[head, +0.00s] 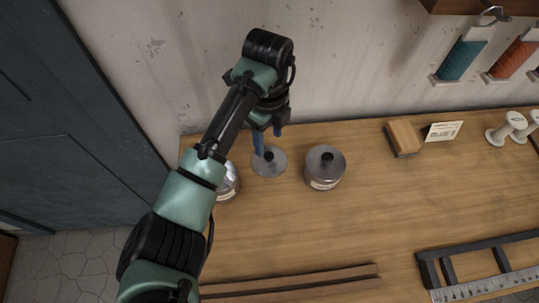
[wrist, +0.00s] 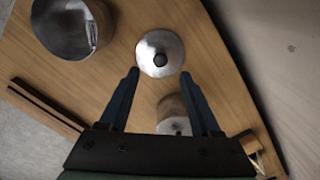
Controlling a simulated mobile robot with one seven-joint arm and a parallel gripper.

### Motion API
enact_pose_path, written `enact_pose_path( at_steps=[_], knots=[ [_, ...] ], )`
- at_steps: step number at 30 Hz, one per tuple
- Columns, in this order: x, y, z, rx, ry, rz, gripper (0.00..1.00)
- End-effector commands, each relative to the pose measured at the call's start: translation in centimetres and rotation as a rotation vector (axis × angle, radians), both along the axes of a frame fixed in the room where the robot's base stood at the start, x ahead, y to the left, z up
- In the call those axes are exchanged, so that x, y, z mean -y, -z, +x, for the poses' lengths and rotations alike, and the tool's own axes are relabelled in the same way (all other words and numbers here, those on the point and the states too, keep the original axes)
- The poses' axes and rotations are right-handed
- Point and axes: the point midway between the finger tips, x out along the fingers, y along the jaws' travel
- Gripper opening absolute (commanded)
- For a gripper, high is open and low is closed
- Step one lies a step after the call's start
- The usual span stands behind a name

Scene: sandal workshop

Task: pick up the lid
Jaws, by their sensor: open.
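The lid (head: 268,164) is a flat grey metal disc with a dark knob, lying on the wooden bench near the wall. My gripper (head: 267,143) is above it, fingers pointing down. In the wrist view the lid (wrist: 160,40) lies just beyond the two open blue fingertips of my gripper (wrist: 160,74), roughly centred between their lines. Nothing is between the fingers, and they appear apart from the lid.
A metal tin (head: 229,184), partly hidden by my arm, stands left of the lid. A wooden block (head: 403,137) lies further right. Dark strips (head: 290,283) lie in front; bench between is clear.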

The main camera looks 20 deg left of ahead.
Motion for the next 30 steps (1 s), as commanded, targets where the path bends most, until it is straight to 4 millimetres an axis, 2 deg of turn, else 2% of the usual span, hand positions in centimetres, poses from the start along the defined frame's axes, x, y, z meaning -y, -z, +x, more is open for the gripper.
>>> enact_pose_path(
  at_steps=[8,15,24,26,30],
  knots=[
    [0.1,2.2,-0.1,-0.001,0.0,-0.001,0.64],
    [0.2,5.7,-0.2,-0.001,0.0,0.0,0.64],
    [0.1,6.4,-0.1,0.001,0.001,0.001,0.64],
    [0.1,6.4,-0.1,0.001,0.0,0.001,0.55],
    [0.1,6.4,-0.1,0.001,0.0,0.001,0.3]
  ],
)
